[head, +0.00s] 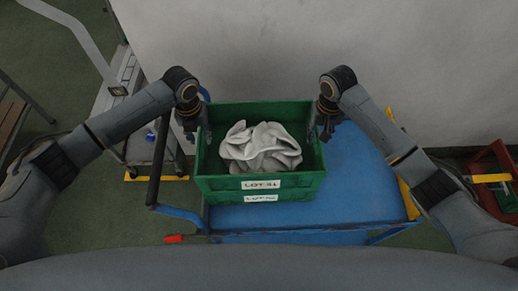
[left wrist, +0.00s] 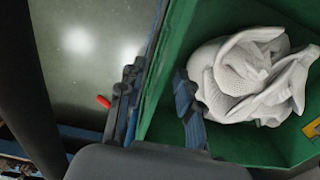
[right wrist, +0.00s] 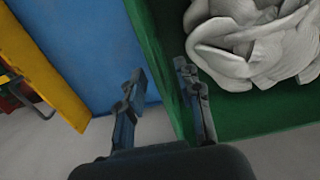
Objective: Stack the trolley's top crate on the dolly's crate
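The top green crate (head: 312,180), labelled LOT 31, sits on the blue trolley (head: 365,175) and holds a heap of pale grey socks (head: 260,147). A second label (head: 260,198) just below it suggests another crate underneath, mostly hidden. My left gripper (head: 201,130) is at the crate's left wall; in the left wrist view its fingers (left wrist: 157,100) are apart, one on each side of the wall. My right gripper (head: 321,130) is at the right wall; in the right wrist view its parted fingers (right wrist: 160,92) straddle the wall. I cannot clearly make out the dolly or its crate.
A pale wall (head: 420,60) stands close behind the trolley. A grey cart (head: 142,145) is to the left, beside the trolley's dark handle (head: 158,160). A red crate-like container (head: 487,162) with yellow parts is at the far right. Green floor (head: 110,220) is open at lower left.

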